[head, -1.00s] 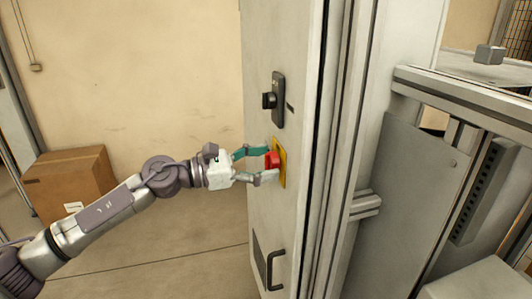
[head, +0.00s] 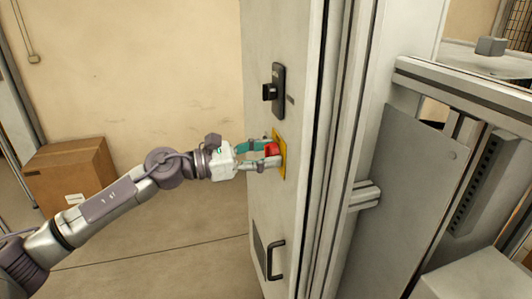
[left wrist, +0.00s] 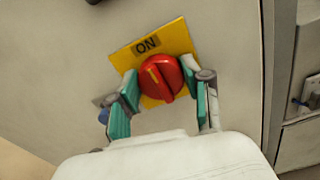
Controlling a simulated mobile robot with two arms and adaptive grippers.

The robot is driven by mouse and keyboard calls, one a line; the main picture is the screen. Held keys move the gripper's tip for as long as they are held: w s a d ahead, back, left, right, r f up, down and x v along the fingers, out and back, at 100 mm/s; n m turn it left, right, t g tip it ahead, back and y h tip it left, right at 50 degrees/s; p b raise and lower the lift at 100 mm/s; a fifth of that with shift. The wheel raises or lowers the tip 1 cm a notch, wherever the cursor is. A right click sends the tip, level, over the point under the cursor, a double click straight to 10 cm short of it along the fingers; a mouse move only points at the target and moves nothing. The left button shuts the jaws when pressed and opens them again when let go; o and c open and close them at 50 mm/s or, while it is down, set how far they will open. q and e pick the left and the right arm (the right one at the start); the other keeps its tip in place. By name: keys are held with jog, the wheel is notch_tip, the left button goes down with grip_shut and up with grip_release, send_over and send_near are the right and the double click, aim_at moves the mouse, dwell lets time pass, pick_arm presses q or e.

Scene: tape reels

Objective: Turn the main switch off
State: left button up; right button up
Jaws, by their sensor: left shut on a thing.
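The main switch is a red rotary knob (head: 271,150) on a yellow plate (head: 282,158), mounted on the grey cabinet's face. It also shows in the left wrist view as a red knob (left wrist: 161,77) with a yellow pointer mark, on a yellow plate (left wrist: 178,38) labelled "ON" at its top. The pointer mark slants up and to the left, toward the label. My left gripper (head: 266,157) has its fingers on either side of the knob, shut on it. In the left wrist view the gripper fingers (left wrist: 162,100) flank the knob. My right gripper is not seen.
A black handle latch (head: 277,97) sits above the switch on the cabinet (head: 262,210). A black pull handle (head: 275,260) is below. A cardboard box (head: 70,175) stands on the floor at left. A metal frame (head: 450,90) stands at right.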

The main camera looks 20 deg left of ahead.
pick_arm(q)
jog(key=shift+r+n, duration=0.1)
jog(key=shift+n, duration=0.2)
jog(key=n+p, duration=0.2)
jog(key=n, duration=0.1)
jog(key=shift+r+n, duration=0.1)
jog(key=shift+n, duration=0.3)
jog(key=n+p, duration=0.3)
jog(key=n, duration=0.1)
jog(key=shift+w+a, duration=0.1)
jog(key=n+p, duration=0.3)
jog(key=n, duration=0.2)
jog(key=shift+w+n+p, duration=0.1)
jog(key=shift+n+p, duration=0.3)
jog(key=shift+f+n+p, duration=0.2)
jog(key=shift+n+p, duration=0.9)
jog(key=shift+n, duration=0.8)
jog(key=o, duration=1.2)
jog(key=shift+f, duration=0.1)
jog(key=shift+c, duration=0.2)
